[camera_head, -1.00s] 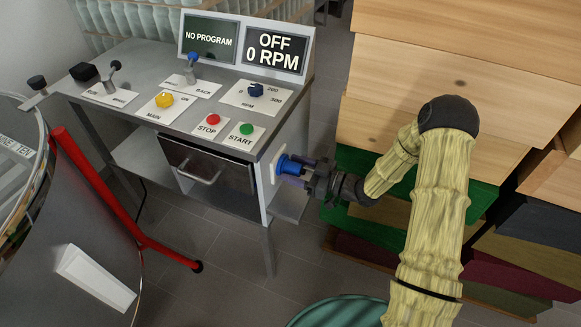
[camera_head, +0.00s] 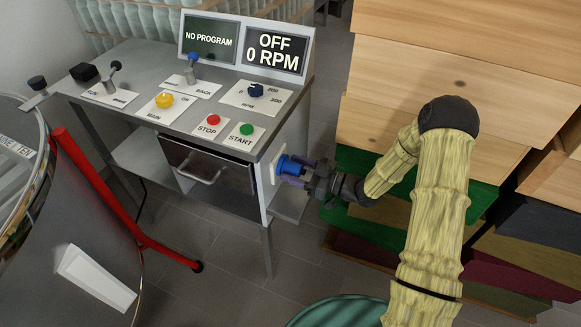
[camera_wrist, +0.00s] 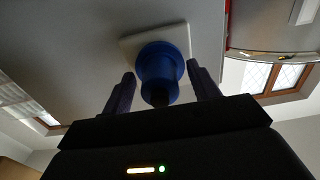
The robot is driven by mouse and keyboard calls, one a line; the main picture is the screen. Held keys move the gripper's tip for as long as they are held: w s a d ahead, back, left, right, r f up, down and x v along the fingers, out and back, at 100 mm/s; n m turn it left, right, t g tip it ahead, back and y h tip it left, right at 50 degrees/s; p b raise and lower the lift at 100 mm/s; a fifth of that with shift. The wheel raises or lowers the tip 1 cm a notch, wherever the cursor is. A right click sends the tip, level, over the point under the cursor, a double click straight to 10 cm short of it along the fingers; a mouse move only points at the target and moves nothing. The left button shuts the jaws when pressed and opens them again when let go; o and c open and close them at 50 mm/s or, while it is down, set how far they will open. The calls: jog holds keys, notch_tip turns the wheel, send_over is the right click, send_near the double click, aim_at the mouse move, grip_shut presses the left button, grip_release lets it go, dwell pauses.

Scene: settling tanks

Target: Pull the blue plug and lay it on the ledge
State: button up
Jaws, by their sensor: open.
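The blue plug (camera_head: 283,165) sits in a white socket plate (camera_head: 275,180) on the right side of the grey control desk. In the wrist view the plug (camera_wrist: 160,70) stands out from the pale plate (camera_wrist: 128,44). My gripper (camera_head: 300,169) is open, pointing left at the plug. In the wrist view its fingers (camera_wrist: 163,88) are on either side of the plug's outer end, with gaps to both. The desk top (camera_head: 150,70) carries knobs and buttons.
A red bar (camera_head: 110,200) and a large metal drum (camera_head: 60,260) stand at the left. Stacked wooden boxes (camera_head: 440,70) rise behind my arm at the right. A teal round rim (camera_head: 335,312) is at the bottom.

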aim_at(301, 171)
grip_shut()
jog(key=shift+d, duration=0.15)
jog(key=shift+p+v, duration=0.3)
jog(key=shift+v, duration=2.4)
jog(key=shift+d, duration=0.15)
